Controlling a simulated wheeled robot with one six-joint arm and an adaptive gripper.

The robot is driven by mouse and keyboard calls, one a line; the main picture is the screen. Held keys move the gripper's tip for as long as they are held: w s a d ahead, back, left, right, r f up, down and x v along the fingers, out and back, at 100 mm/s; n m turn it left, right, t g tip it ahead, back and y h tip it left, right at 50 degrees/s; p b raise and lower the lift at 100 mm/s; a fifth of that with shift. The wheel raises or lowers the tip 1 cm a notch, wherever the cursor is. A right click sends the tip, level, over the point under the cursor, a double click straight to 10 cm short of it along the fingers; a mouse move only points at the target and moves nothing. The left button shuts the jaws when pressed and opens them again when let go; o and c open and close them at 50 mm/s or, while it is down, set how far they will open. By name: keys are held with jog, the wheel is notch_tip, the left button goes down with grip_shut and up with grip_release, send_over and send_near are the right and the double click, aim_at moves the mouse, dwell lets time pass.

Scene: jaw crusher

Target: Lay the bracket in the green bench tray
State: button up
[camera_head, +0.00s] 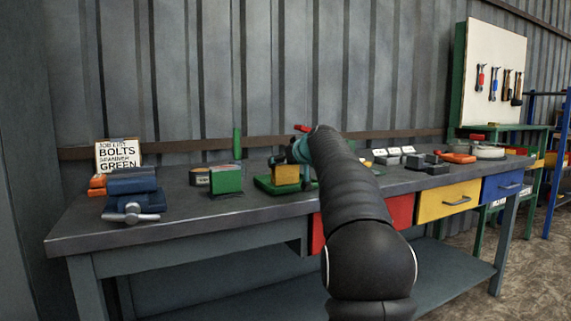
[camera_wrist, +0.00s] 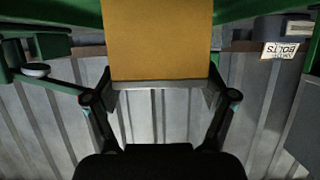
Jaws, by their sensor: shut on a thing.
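A flat-faced yellow-orange piece, which I take to be the bracket (camera_head: 286,174), shows at the green bench tray (camera_head: 264,187) in the head view. In the wrist view the bracket (camera_wrist: 157,40) fills the top middle, between the fingers of my gripper (camera_wrist: 160,88), which is shut on it. In the head view my gripper (camera_head: 300,158) is partly hidden by my arm, just behind and right of the bracket. Green surfaces show on both sides of the bracket in the wrist view. I cannot tell whether the bracket touches the tray floor.
A green block (camera_head: 226,180) stands left of the tray. A blue vise (camera_head: 132,188) and a job card (camera_head: 118,155) are at the bench's left. Several small parts and a white-topped round item (camera_head: 487,152) lie to the right. A corrugated wall (camera_head: 200,80) stands behind.

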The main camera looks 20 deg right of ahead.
jog(key=shift+r, duration=0.1)
jog(key=o, duration=1.6)
jog(key=shift+f, duration=0.2)
jog(key=shift+r, duration=0.15)
jog(key=b+v, duration=0.1)
jog(key=v, duration=1.1)
jog(key=shift+b, duration=0.35)
